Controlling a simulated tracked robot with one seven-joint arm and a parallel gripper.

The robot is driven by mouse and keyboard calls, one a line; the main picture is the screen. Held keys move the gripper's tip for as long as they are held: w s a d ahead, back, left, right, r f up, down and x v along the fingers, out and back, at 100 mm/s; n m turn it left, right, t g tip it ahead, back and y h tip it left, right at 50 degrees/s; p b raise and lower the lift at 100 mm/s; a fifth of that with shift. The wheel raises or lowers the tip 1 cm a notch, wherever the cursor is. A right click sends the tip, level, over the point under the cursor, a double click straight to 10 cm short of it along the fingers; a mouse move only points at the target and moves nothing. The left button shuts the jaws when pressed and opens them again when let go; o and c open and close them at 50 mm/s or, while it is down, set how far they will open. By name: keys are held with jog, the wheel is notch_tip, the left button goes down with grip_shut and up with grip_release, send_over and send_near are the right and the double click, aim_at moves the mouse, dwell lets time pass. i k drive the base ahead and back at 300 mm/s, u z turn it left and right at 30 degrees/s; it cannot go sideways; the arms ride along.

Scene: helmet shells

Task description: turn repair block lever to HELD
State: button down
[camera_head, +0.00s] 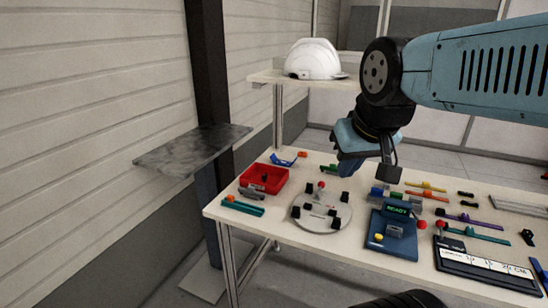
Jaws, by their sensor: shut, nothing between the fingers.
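The repair block (377,228) is a dark blue unit on the table, right of centre. It carries a small green-lit display (396,210) that seems to read READY, a grey block (394,231) and a yellow knob (379,237). A red ball (421,224) at its right side may be the lever's end; the lever itself is too small to make out surely. My gripper (388,175) is shut and empty, dark fingers pointing down, above and behind the repair block and apart from it.
A round grey plate (322,222) with black blocks lies left of the repair block. A red tray (282,182) is farther left. Coloured clamps (475,220) and a dark ruler board (485,266) lie right. A white helmet (314,58) sits on a raised shelf behind.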

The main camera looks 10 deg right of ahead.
aim_at(321, 184)
jog(key=k, duration=1.35)
jog(key=z, duration=0.45)
jog(key=i, duration=1.85)
jog(key=u, duration=0.45)
